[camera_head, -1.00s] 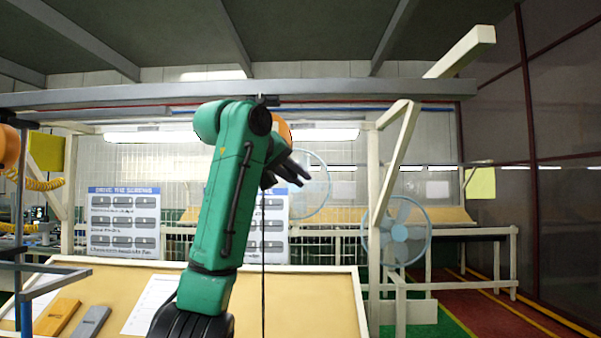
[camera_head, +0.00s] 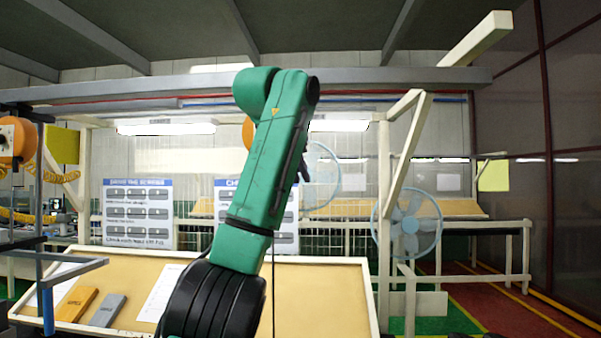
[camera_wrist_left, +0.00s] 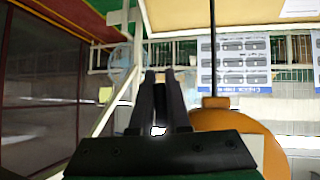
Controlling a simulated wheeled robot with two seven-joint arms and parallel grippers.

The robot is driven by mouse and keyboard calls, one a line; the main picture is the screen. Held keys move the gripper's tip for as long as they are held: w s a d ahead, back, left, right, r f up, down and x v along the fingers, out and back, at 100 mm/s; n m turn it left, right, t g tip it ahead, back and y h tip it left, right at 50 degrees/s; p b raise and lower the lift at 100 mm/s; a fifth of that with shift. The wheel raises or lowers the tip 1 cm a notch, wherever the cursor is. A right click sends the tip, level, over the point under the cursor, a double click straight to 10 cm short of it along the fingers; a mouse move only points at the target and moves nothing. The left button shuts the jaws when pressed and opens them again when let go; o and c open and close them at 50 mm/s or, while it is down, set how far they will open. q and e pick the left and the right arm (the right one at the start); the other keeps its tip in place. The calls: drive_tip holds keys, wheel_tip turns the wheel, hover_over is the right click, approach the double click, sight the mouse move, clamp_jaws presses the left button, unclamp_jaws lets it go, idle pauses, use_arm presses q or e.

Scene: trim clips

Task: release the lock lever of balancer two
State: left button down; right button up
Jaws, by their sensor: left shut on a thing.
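An orange balancer (camera_head: 248,132) hangs from the overhead rail, mostly hidden behind my left arm in the head view. Its orange body (camera_wrist_left: 272,145) and cord fill the lower right of the left wrist view, which is upside down. My left gripper (camera_head: 303,168) shows only as a dark edge beside the green arm link. In the left wrist view its two black fingers (camera_wrist_left: 160,76) are close together beside the balancer. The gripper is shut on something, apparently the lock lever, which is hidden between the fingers. My right gripper is not in view.
Another orange balancer (camera_head: 14,140) with a yellow coiled hose hangs at the far left. The grey rail (camera_head: 400,80) crosses overhead. Below is a tan sloped board (camera_head: 325,300) with orange and grey blocks. A fan (camera_head: 410,225) stands right, beside an open aisle.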

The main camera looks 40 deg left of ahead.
use_arm(q)
drive_tip(key=shift+f, duration=0.3)
drive_tip(key=c, duration=0.9)
unclamp_jaws()
drive_tip(key=shift+w+a, duration=0.1)
drive_tip(key=shift+w, duration=0.05)
drive_tip(key=v, duration=1.4)
drive_tip(key=shift+a+r, duration=0.15)
drive_tip(key=shift+w, duration=0.15)
